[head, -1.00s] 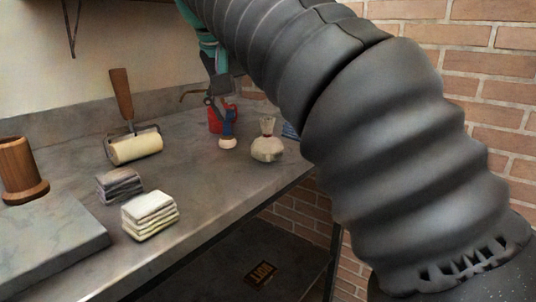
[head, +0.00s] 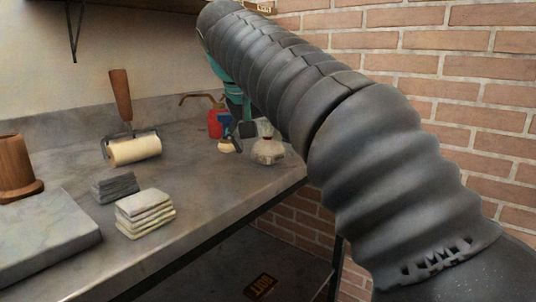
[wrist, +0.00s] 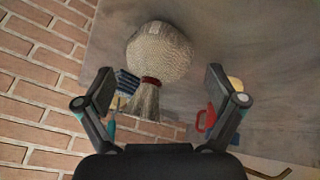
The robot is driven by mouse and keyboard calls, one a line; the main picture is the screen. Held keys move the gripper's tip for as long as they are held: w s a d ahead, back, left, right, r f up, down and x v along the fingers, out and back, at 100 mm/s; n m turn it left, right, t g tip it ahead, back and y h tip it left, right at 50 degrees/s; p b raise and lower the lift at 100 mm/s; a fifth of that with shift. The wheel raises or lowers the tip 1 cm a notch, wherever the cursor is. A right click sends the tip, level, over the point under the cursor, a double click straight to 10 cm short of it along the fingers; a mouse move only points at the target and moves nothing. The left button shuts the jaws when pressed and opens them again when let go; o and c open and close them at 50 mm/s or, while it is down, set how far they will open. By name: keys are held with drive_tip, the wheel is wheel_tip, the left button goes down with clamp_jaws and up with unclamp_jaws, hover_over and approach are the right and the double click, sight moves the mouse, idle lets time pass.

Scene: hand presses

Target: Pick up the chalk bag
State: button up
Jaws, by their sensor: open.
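The chalk bag (head: 268,151) is a pale, round bag with a gathered neck. It stands on the grey counter near its right end in the head view. In the wrist view the chalk bag (wrist: 160,53) shows its speckled round body, a red tie and a flared top. My gripper (wrist: 162,92) is open, with one finger on each side of the bag's neck in the picture; no contact shows. In the head view my gripper (head: 246,129) is low beside the bag, partly hidden by my arm.
A red oil can (head: 215,124) and a blue-handled dabber (head: 226,136) stand close left of the bag. A blue striped cloth (wrist: 128,83) lies near it in the wrist view. A roller (head: 133,150) and folded cloths (head: 145,212) are farther left. A brick wall (head: 460,95) is at right.

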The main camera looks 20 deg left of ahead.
sight(264, 120)
drive_tip(key=c, duration=1.3)
drive_tip(key=shift+r+p, duration=0.5)
drive_tip(key=shift+r, duration=0.3)
wheel_tip(264, 120, up, 3)
drive_tip(key=shift+f+p, duration=0.15)
drive_tip(key=shift+p, duration=0.6)
drive_tip(key=s+d+r, duration=0.1)
drive_tip(key=d+r, duration=0.2)
drive_tip(key=d, duration=0.2)
drive_tip(key=s+d+r+p, duration=0.1)
drive_tip(key=s+d+r, duration=0.1)
drive_tip(key=d, duration=0.4)
drive_tip(key=shift+d+r, duration=0.15)
drive_tip(key=shift+r, duration=0.75)
